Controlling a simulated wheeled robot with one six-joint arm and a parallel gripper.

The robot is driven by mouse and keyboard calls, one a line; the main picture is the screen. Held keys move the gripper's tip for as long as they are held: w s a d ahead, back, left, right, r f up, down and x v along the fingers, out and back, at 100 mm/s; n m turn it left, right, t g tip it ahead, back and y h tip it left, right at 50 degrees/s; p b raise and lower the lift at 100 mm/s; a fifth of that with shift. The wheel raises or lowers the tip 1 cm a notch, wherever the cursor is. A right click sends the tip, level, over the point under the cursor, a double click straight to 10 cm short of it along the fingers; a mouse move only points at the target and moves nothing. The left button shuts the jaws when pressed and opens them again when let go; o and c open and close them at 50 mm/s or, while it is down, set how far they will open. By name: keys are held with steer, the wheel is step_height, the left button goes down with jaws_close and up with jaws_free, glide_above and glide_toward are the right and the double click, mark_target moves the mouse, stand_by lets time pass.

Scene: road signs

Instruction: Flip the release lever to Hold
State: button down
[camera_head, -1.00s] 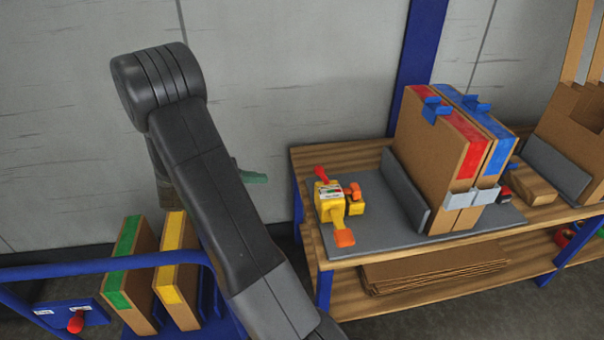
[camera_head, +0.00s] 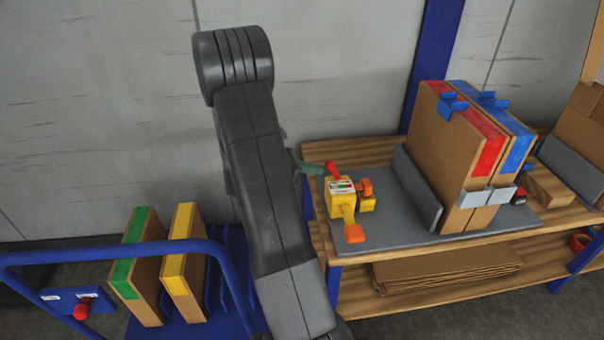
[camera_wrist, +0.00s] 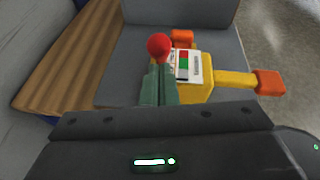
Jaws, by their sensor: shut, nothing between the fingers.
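A yellow lever unit (camera_head: 341,196) stands on the grey mat. It has a red-knobbed lever (camera_head: 333,167) at its upper end, a white label with red and green patches, and two orange-ended parts. My gripper (camera_head: 316,168) is shut and empty, its green fingertips just left of the red knob. In the wrist view the shut fingertips (camera_wrist: 159,68) point at the red knob (camera_wrist: 159,45), very close to it; I cannot tell whether they touch. The label (camera_wrist: 187,66) is partly visible, but its words are too small to read.
Two upright boxes with red (camera_head: 488,150) and blue (camera_head: 517,153) bands stand right of the unit behind a grey plate (camera_head: 418,190). A blue trolley (camera_head: 110,251) at left holds green- and yellow-banded boxes and a panel with another red knob (camera_head: 82,311). The wall is behind.

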mark_target(332, 162)
steer(key=shift+d+r, duration=0.1)
steer(key=shift+r, duration=0.05)
stand_by(0.3)
steer(key=r+y+p, duration=0.1)
steer(key=p, duration=0.1)
steer(key=d+r+y+p, duration=0.1)
steer(key=p, duration=0.1)
steer(key=d+r+g+y+p, duration=0.1)
steer(key=y+p, duration=0.1)
steer(key=p, duration=0.1)
steer(key=shift+w+d+r, duration=0.1)
steer(key=shift+w+d, duration=0.1)
steer(key=shift+w, duration=0.05)
steer(key=d+y+p, duration=0.1)
steer(key=p, duration=0.1)
steer(key=r+y+p, duration=0.1)
steer(key=p, duration=0.1)
steer(key=d+y+p, duration=0.1)
steer(key=p, duration=0.2)
steer(key=shift+w+d+r+m+g, duration=0.15)
steer(key=shift+w+d+m+g, duration=0.15)
steer(key=shift+g, duration=0.1)
steer(key=shift+f+y, duration=0.4)
steer(key=shift+f, duration=0.1)
steer(key=shift+r+p, duration=0.45)
steer(key=shift+r, duration=0.35)
